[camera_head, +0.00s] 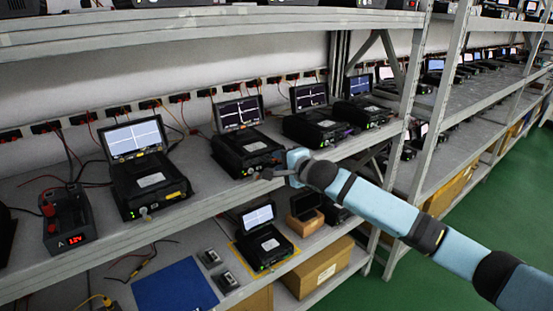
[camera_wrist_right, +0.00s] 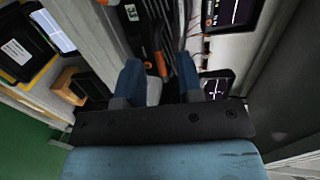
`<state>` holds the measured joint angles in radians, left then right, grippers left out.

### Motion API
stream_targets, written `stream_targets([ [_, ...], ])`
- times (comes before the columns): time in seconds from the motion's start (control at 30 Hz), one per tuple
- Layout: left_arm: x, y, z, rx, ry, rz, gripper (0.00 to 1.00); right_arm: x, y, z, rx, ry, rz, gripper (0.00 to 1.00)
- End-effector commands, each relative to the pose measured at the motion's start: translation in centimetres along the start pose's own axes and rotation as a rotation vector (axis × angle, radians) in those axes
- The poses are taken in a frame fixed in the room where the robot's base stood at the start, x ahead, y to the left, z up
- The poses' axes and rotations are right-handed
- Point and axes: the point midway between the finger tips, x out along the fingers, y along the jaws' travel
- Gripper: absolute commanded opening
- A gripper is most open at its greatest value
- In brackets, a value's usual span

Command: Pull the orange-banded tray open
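My right gripper (camera_head: 268,174) comes in from the right at the front edge of the upper shelf, by the front of a black device (camera_head: 240,148) with a lit screen. In the right wrist view its two blue fingers (camera_wrist_right: 158,72) stand apart. Dark ribbed parts with orange marks (camera_wrist_right: 162,64) show beyond and between them; no contact can be made out. I cannot tell for certain which part is the orange-banded tray, as the gripper hides some of the device's front. My left gripper is not in view.
Similar black devices with screens stand left (camera_head: 150,185) and right (camera_head: 316,127) along the upper shelf. A red-display meter (camera_head: 68,225) stands at the left. The lower shelf holds a blue mat (camera_head: 174,288), another device and a cardboard box (camera_head: 318,268). Green floor is clear at right.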

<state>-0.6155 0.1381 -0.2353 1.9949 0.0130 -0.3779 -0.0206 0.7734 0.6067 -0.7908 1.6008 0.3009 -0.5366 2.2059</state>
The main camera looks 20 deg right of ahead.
Motion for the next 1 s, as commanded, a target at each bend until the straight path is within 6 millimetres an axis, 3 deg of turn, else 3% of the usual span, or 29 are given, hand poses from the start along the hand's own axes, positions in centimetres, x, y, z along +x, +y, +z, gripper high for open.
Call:
stream_targets([
  [0.2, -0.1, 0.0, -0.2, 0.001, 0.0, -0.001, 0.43, 2.1, -0.1, 0.0, -0.001, 0.0, 0.0, 0.34],
  [0.53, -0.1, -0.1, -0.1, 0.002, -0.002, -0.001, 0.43, 2.4, 0.0, 0.0, -0.001, 0.0, -0.001, 0.34],
  [0.7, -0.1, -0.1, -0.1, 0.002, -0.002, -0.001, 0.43, 2.4, 0.0, 0.0, -0.001, 0.0, 0.0, 0.0],
  [1.0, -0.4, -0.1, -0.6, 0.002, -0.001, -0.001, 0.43, 2.0, 0.0, 0.3, 0.002, -0.004, 0.001, 0.0],
])
